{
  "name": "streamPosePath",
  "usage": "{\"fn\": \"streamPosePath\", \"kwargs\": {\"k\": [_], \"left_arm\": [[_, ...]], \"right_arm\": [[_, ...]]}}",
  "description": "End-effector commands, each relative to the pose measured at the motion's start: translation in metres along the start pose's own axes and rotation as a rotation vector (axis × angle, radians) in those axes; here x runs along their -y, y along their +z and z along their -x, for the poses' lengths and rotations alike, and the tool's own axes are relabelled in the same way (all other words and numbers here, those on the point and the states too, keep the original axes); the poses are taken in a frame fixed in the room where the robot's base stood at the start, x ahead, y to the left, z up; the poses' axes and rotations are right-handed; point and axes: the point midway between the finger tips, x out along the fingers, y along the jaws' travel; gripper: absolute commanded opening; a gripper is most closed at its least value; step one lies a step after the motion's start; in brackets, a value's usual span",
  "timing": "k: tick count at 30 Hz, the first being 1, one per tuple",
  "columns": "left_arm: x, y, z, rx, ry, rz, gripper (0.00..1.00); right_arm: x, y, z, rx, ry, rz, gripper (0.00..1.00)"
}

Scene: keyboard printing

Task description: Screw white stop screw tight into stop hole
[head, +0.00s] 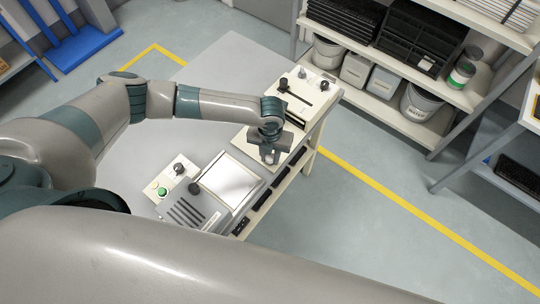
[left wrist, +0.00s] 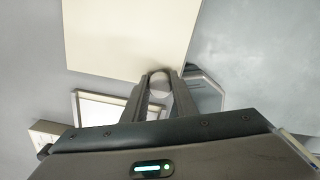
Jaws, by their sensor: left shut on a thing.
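My left gripper (head: 270,158) is over the front edge of a beige board on the bench, pointing down. In the left wrist view my left gripper (left wrist: 159,80) is shut on a small round pale grey-white piece, which looks like the white stop screw (left wrist: 160,84). The piece sits between the fingertips at the edge of the beige board (left wrist: 125,30). I cannot tell whether it touches the board. I cannot make out the stop hole. My right gripper is out of view.
A fixture with black knobs (head: 305,90) stands at the bench's far end. A grey machine with a pale framed screen (head: 227,180) and a small box with a green button (head: 162,190) are nearer. My own arm crosses the bottom. Shelves (head: 380,105) stand behind.

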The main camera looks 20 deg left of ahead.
Motion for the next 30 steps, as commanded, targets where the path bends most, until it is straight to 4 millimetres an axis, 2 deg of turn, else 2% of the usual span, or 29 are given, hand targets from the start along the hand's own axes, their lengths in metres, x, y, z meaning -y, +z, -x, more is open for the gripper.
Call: {"fn": "streamPosePath", "kwargs": {"k": [8, 9, 12, 23, 30], "left_arm": [[0.0, -0.002, -0.003, -0.003, 0.001, -0.406, 0.0], [0.0, -0.003, -0.003, -0.004, 0.0, -0.445, 0.28], [0.0, -0.003, -0.003, -0.004, -0.001, -0.433, 0.47], [0.0, -0.001, 0.002, -0.001, -0.001, -0.43, 0.47], [0.0, 0.0, 0.025, 0.0, -0.001, -0.43, 0.47]], "right_arm": [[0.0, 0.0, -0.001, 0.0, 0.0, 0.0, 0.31], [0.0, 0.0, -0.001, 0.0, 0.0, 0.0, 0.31], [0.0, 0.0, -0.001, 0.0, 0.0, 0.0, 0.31], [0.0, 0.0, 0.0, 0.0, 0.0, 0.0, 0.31], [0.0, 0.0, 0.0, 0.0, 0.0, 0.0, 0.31]]}}
